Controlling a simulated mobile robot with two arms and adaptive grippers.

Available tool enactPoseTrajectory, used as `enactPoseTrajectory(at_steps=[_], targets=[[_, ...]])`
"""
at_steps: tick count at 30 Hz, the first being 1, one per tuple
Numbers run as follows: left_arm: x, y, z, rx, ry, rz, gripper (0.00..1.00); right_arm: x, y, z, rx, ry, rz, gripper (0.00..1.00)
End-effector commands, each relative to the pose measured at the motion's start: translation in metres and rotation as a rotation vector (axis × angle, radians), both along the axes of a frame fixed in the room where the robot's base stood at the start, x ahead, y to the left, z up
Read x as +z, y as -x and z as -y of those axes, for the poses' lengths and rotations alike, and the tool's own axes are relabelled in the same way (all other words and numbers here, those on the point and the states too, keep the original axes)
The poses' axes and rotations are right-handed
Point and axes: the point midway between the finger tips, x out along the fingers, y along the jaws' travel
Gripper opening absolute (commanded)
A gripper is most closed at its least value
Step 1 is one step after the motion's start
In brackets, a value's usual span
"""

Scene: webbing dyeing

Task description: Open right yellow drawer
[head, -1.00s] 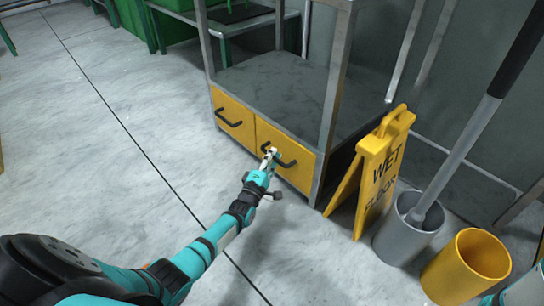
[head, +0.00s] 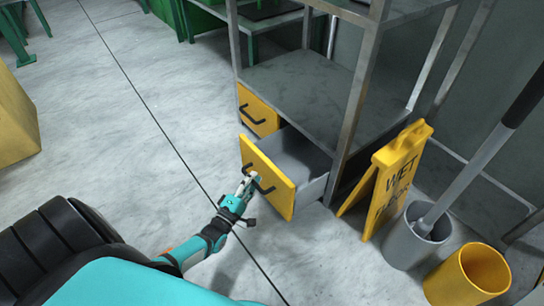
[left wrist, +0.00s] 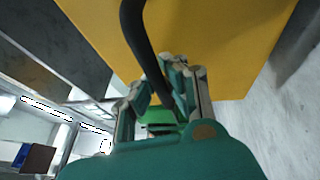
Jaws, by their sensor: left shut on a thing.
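The right yellow drawer (head: 268,178) is pulled partway out of the grey metal shelf unit, and its grey inside shows behind the front. Its black handle (head: 262,183) is on the front panel. My left gripper (head: 248,184) is at the handle and shut on it. In the left wrist view the dark handle (left wrist: 142,45) runs down between the fingers of my left gripper (left wrist: 160,90), with the yellow drawer front (left wrist: 215,40) behind. The left yellow drawer (head: 257,108) is closed. My right gripper is not in view.
A yellow wet floor sign (head: 388,180) stands right of the shelf unit (head: 300,85). A grey bucket (head: 413,238) with a long-handled tool and a yellow bucket (head: 468,275) stand at the lower right. The floor left of the drawers is clear.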

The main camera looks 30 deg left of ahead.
Motion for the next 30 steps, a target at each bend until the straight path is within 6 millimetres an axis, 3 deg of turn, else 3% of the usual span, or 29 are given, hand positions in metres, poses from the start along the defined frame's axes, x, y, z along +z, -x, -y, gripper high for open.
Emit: enactPoseTrajectory(at_steps=[3,10,15,26,27,30], targets=[[0.002,0.030,-0.010,-0.001,-0.004,-0.002,0.00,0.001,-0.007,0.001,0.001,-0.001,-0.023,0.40],[0.002,0.063,-0.021,-0.002,-0.006,0.002,0.00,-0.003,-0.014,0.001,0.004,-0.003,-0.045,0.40],[0.001,0.073,-0.025,-0.002,-0.004,0.003,0.00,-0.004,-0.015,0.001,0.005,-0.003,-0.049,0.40],[0.001,0.074,-0.025,-0.002,-0.004,0.004,0.00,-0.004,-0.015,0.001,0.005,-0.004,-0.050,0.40],[0.001,0.074,-0.025,-0.002,-0.004,0.004,0.11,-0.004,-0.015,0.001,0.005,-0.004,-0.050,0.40],[0.001,0.074,-0.025,-0.001,-0.003,0.004,0.24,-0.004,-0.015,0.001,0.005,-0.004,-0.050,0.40]])
